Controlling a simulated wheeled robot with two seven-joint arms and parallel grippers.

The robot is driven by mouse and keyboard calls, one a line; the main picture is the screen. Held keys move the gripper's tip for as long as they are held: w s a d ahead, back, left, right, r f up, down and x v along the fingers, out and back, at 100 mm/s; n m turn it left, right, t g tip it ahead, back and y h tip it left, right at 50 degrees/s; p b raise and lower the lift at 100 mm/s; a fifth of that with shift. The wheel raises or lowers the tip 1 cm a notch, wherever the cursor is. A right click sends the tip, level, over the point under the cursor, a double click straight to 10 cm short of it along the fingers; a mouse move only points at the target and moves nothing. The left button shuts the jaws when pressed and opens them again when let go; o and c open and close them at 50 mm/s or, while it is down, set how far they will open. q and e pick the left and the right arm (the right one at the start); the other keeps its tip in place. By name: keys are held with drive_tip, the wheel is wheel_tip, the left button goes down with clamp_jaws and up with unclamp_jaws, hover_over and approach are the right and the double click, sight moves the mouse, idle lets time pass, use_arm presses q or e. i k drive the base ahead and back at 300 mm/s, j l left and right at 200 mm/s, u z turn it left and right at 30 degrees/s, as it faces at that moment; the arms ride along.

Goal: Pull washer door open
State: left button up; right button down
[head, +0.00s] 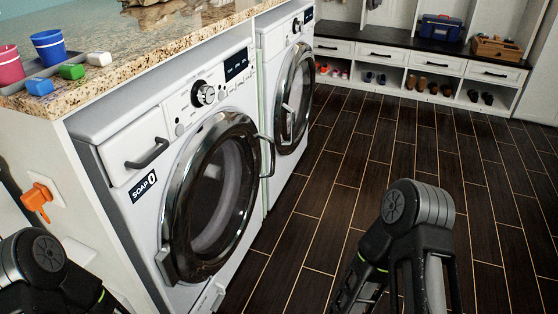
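The white front-loading washer (140,178) with a soap drawer stands nearest, at left centre in the head view. Its round door (228,190) has a chrome rim and dark glass, and looks shut against the front. The door handle (267,157) is a curved bar on the door's right side. The hinge shows at the door's lower left. My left arm shows at the lower left corner, and my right arm is at the lower right, over the floor and apart from the washer. Neither gripper's fingertips are in view.
A second front-loading machine (267,45) stands just beyond the washer, its door shut. A granite counter (150,52) runs above both, with cups and small blocks on it. A shoe bench (424,62) lines the back. The dark tiled floor (340,165) before the machines is clear.

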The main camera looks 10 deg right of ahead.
sight(177, 259)
drive_tip(key=z, duration=2.05)
drive_tip(key=j, duration=1.45)
drive_tip(key=i, duration=0.05)
